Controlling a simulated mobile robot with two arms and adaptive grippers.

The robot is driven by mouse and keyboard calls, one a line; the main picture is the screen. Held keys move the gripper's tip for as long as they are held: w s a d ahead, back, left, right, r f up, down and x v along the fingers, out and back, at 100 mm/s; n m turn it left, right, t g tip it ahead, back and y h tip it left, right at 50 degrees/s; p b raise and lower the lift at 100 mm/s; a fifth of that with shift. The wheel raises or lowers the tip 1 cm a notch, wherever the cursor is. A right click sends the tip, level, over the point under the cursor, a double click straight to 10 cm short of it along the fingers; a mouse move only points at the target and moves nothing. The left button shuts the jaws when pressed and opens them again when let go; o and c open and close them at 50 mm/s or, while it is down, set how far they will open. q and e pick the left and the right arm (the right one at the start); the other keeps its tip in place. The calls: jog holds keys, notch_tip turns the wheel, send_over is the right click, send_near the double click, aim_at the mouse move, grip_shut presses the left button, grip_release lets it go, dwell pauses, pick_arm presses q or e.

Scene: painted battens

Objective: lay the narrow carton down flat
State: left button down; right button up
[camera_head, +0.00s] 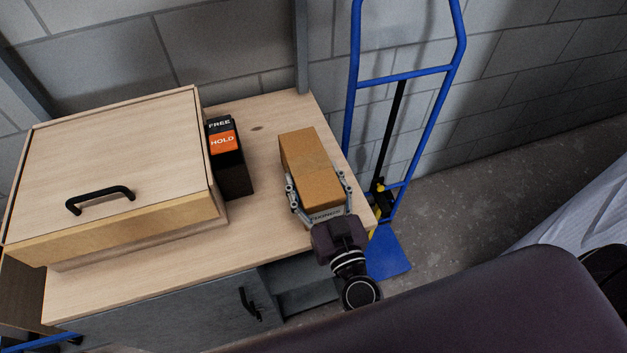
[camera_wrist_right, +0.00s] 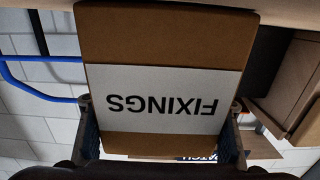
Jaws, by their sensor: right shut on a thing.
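The narrow carton (camera_head: 312,165) is a brown cardboard box at the right end of the wooden bench top (camera_head: 262,112). My right gripper (camera_head: 320,198) is shut on it, with one finger on each side at its near end. In the right wrist view the carton (camera_wrist_right: 165,40) fills the middle, and its white band reading FIXINGS faces the gripper, upside down in that picture. The right gripper's fingers (camera_wrist_right: 163,125) show at both sides of it. I cannot tell whether the carton touches the bench. My left gripper is not in view.
A black box with an orange HOLD label (camera_head: 228,155) stands left of the carton, with bare bench between. A large wooden case with a black handle (camera_head: 110,160) covers the bench's left. A blue hand truck (camera_head: 408,75) stands just past the right edge, against the block wall.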

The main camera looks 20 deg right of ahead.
jog(key=o, duration=1.7)
jog(key=shift+s, duration=0.1)
jog(key=shift+o, duration=0.2)
